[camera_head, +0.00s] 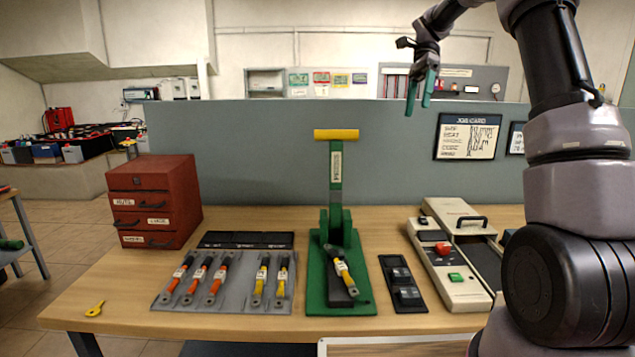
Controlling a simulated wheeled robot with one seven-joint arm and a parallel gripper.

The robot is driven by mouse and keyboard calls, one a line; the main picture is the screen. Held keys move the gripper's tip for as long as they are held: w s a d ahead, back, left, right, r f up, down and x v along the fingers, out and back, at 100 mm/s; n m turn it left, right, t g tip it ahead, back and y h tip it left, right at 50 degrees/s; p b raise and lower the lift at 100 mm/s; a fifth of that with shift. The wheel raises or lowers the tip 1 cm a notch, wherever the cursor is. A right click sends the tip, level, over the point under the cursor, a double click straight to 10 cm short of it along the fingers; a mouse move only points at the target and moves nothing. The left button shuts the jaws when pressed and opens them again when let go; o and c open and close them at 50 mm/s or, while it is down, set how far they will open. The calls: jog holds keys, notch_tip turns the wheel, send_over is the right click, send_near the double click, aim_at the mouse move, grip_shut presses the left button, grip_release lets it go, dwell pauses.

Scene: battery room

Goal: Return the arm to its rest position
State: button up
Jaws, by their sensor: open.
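My gripper (421,92) hangs high above the back of the workbench, in front of the grey partition's top edge. Its two green-tipped fingers point down and stand slightly apart, with nothing between them. My arm comes from the right side, rises past the top of the picture and bends down to the gripper. The upper bend of the arm is out of view. The gripper is well clear of everything on the bench.
The wooden bench (120,300) bears a red drawer box (152,200), a grey tray (225,303) with several tools, a tall green press (337,230) with a yellow handle, a black switch plate (402,284) and a beige device (448,277). A grey partition (260,150) stands behind.

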jog(key=s+r+n+t+h, duration=0.1)
jog(key=s+r+n+t, duration=0.2)
jog(key=s, duration=0.5)
jog(key=s+r+n+t, duration=0.1)
jog(key=s+n+t, duration=0.25)
jog(key=s, duration=0.35)
jog(key=s+f+n+t, duration=0.4)
jog(key=s+t, duration=0.2)
jog(key=s, duration=0.5)
jog(key=shift+a+n+t, duration=0.2)
jog(key=shift+n+t, duration=0.15)
